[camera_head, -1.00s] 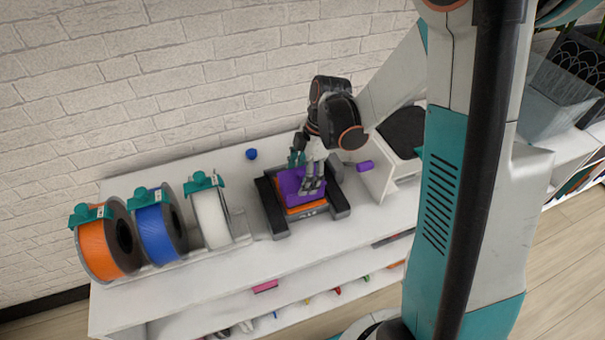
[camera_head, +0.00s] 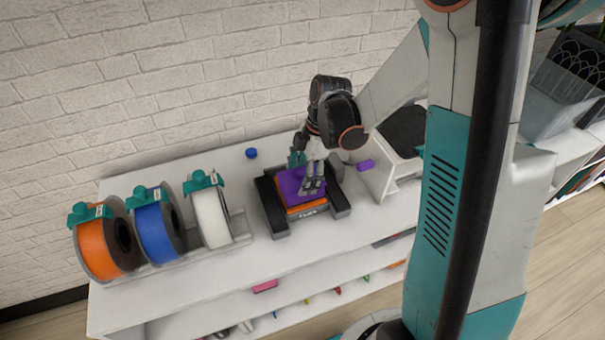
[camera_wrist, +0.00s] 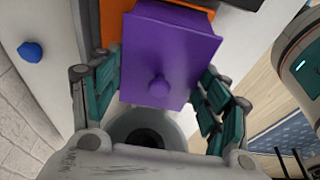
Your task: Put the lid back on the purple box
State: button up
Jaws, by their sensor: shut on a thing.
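The purple lid (camera_wrist: 170,52), a flat square plate with a round knob, lies between the teal fingers of my gripper (camera_wrist: 160,78) in the wrist view. My gripper is shut on the lid. More purple, likely the box (camera_wrist: 192,6), shows just beyond the lid's far edge. In the head view the purple lid and box (camera_head: 287,184) run together on the orange bed of a dark machine, with my gripper (camera_head: 312,186) over their right side. I cannot tell whether the lid is seated on the box or just above it.
The dark machine (camera_head: 337,204) has raised side rails around the bed. Orange (camera_head: 93,245), blue (camera_head: 155,228) and white (camera_head: 211,217) spools stand to the left. A small blue object (camera_head: 251,153) lies behind. A purple cylinder (camera_head: 365,165) and a white stand (camera_head: 385,182) are to the right.

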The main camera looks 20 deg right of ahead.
jog(key=o, duration=0.9)
jog(key=shift+o, duration=0.7)
jog(key=shift+r, duration=0.1)
jog(key=shift+r+p, duration=2.05)
jog(key=shift+r, duration=0.85)
jog(key=shift+c, duration=0.6)
grip_shut()
